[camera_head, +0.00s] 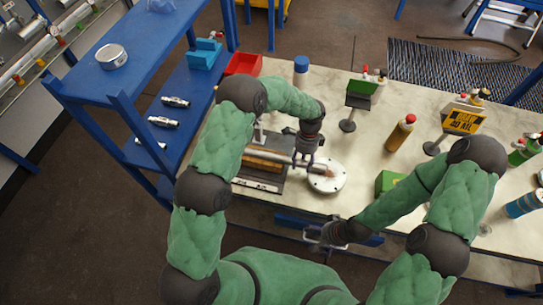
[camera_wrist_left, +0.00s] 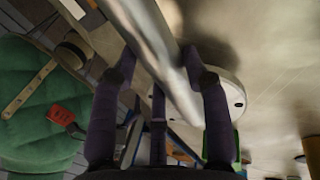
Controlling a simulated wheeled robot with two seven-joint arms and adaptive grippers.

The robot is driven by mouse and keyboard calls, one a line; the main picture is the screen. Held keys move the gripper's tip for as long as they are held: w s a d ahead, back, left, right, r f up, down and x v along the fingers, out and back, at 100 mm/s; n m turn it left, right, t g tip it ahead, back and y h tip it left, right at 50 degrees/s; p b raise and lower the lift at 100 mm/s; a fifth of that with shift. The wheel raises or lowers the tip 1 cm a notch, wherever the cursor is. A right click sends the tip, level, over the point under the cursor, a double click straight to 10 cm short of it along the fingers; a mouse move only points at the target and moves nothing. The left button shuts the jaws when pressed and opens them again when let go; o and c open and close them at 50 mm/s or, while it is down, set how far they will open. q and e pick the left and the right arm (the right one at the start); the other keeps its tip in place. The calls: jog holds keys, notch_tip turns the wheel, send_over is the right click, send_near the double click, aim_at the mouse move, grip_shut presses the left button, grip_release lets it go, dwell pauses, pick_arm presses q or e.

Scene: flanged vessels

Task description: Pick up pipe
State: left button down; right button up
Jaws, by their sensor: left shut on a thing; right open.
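The pipe (camera_head: 273,156) is a grey metal tube, lying roughly level above the bench in the head view. My left gripper (camera_head: 304,159) is shut on it near its right end. The pipe's right end is over a round white flanged disc (camera_head: 328,182), which shows partly behind the fingers in the wrist view. I cannot tell whether pipe and disc touch. My right gripper (camera_head: 322,240) is open and empty at the bench's front edge.
A dark fixture with an orange-brown block (camera_head: 262,164) sits below the pipe. A green box (camera_head: 387,182), an orange bottle (camera_head: 401,132) and sign stands are to the right on the pale bench (camera_head: 330,105). A blue shelf (camera_head: 135,50) stands at left.

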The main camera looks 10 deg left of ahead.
pick_arm(q)
jog(key=shift+w+r, duration=0.1)
jog(key=shift+r, duration=0.05)
jog(key=shift+r, duration=0.25)
notch_tip(320, 180, up, 2)
jog(key=shift+r+p, duration=0.15)
jog(key=shift+p, duration=0.15)
jog(key=s+r+p, duration=0.1)
jog(key=s+r, duration=0.9)
jog(key=s, duration=0.4)
jog(key=shift+d+p, duration=0.3)
jog(key=shift+p, duration=0.05)
jog(key=shift+f, duration=0.1)
